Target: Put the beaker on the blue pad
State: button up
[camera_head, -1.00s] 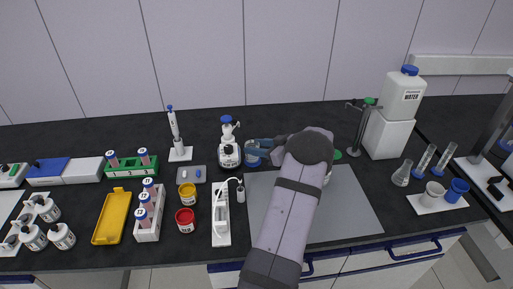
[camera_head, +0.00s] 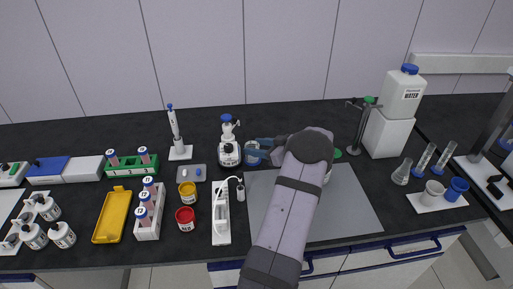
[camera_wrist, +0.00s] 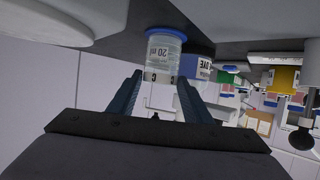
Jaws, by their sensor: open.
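The beaker (camera_wrist: 162,58) is clear, with a blue rim and a "20 ml" marking. It shows upside down in the wrist view, between the fingertips of my gripper (camera_wrist: 158,80). The fingers are open on either side of it, and I cannot tell whether either touches it. In the head view the beaker (camera_head: 252,158) stands right of the labelled bottle, partly hidden by my blue fingers (camera_head: 264,144). A flat blue square (camera_head: 48,170), which looks like the blue pad, lies at the far left, beside a white block, with nothing seen on it.
The labelled bottle (camera_head: 228,154) stands close left of the beaker. A pipette stand (camera_head: 179,152), a green tube rack (camera_head: 131,168), a yellow tray (camera_head: 112,216) and a white rack (camera_head: 149,222) lie between beaker and blue square. A grey mat (camera_head: 345,205) lies beneath my arm.

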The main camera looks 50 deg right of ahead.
jog(key=b+v, duration=0.2)
jog(key=v, duration=1)
notch_tip(320, 180, up, 8)
jog(key=n+g+h+p, duration=0.2)
jog(key=g+h+p, duration=0.1)
jog(key=h, duration=0.3)
send_over(249, 161)
jog(key=a+g+h, duration=0.1)
jog(key=a+g, duration=0.1)
jog(key=a, duration=0.1)
jog(key=s+a+f+g+y, duration=0.2)
jog(key=s+a+f+g, duration=0.1)
jog(key=a, duration=1.1)
jog(key=s+a+f+m+g+y, duration=0.1)
jog(key=s+a+f, duration=0.4)
jog(key=a, duration=0.9)
jog(key=s+a+f+m+g+y, duration=0.1)
jog(key=s+a+f+g+y, duration=0.2)
jog(key=s+a, duration=0.5)
jog(key=a+g+y, duration=0.1)
jog(key=a, duration=0.5)
jog(key=shift+s+a+f+g+p, duration=0.2)
jog(key=shift+s+f+g+p, duration=0.1)
jog(key=shift+s+f+p, duration=0.1)
